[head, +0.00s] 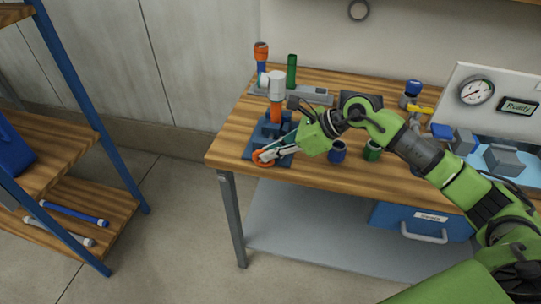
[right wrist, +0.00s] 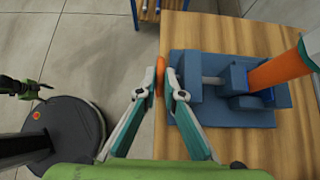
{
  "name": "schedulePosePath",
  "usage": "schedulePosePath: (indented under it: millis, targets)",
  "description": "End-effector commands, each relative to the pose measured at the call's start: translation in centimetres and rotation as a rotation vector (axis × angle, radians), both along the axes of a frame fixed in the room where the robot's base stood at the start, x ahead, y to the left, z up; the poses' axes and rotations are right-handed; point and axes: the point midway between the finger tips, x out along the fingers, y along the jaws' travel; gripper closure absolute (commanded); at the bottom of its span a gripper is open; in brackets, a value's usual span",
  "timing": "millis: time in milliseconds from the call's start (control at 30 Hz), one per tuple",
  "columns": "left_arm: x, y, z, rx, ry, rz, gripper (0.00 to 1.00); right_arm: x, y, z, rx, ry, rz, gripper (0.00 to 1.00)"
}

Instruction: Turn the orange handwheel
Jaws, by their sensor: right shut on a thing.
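The orange handwheel (head: 262,158) is on the front of a blue vise-like fixture (head: 258,141) at the table's front left corner. My right gripper (head: 271,154) reaches in from the right and is shut on the wheel. In the right wrist view, the handwheel (right wrist: 160,76) shows edge-on between the fingertips (right wrist: 155,90), which touch it from both sides. Much of the wheel is hidden by the fingers. A bare screw rod (right wrist: 212,81) shows inside the blue fixture (right wrist: 226,108). My left gripper does not show in the head view.
An orange and white upright part (head: 277,98) stands in the fixture. Behind are a grey tray (head: 312,95) and a green cylinder (head: 292,70). Blue (head: 337,153) and green (head: 372,150) cups stand right of the gripper. A shelf rack (head: 75,80) is at left, with open floor between.

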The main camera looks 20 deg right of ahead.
Motion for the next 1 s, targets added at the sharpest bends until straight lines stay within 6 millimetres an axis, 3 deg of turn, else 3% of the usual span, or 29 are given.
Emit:
schedulePosePath:
  millis: [167,200,233,633,1000]
  targets:
    - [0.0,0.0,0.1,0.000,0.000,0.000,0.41,0.0,0.0,0.1,0.001,-0.001,0.000,1.00]
    - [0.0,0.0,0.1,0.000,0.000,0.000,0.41,0.0,0.0,0.1,0.001,-0.001,0.000,0.87]
    - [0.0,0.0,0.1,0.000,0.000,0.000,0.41,0.0,0.0,0.1,0.001,-0.001,0.000,0.85]
    - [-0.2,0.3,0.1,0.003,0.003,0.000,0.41,-0.2,-0.4,0.5,-0.001,0.001,0.000,0.85]
    - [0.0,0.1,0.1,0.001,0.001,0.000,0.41,-3.3,-4.9,5.1,-0.004,0.001,-0.003,0.85]
